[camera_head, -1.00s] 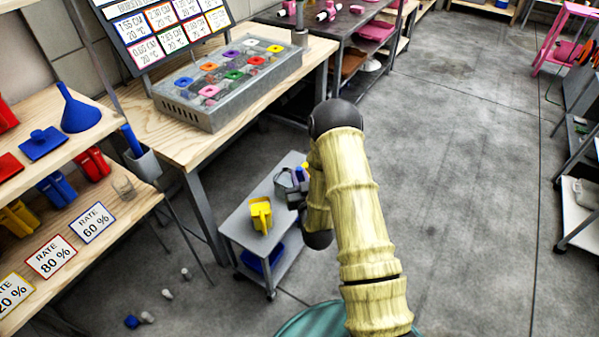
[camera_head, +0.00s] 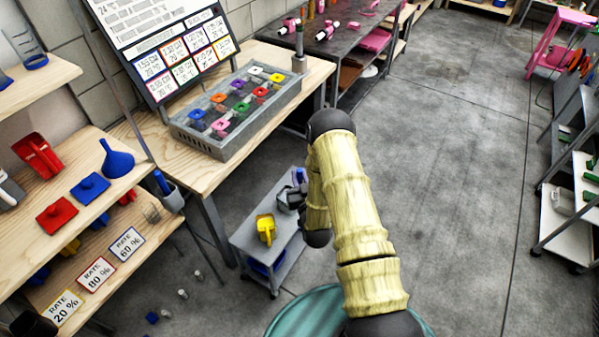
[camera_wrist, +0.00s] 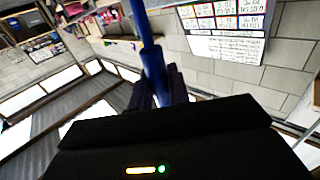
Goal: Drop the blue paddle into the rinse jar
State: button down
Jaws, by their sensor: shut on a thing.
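My gripper (camera_wrist: 157,88) is shut on a blue rod-like piece, the blue paddle (camera_wrist: 150,58), which points up and away in the wrist view. In the head view my gripper (camera_head: 288,198) is partly hidden by my arm, above or beside a small grey cart. A bit of blue shows beside it, too small to make out. I cannot tell for sure which vessel is the rinse jar.
A yellow scoop (camera_head: 265,229) stands on the small cart (camera_head: 246,240). A wooden bench (camera_head: 190,165) behind it bears a grey rack (camera_head: 215,148) of coloured lids. Shelves with scoops and a blue funnel (camera_head: 117,160) fill the left.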

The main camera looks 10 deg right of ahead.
aim_at(300, 171)
jog(key=r+p, duration=0.2)
jog(key=p, duration=0.1)
jog(key=r+p, duration=0.5)
jog(key=shift+s+r+p, duration=0.1)
jog(key=shift+s+p, duration=0.2)
jog(key=shift+s, duration=0.05)
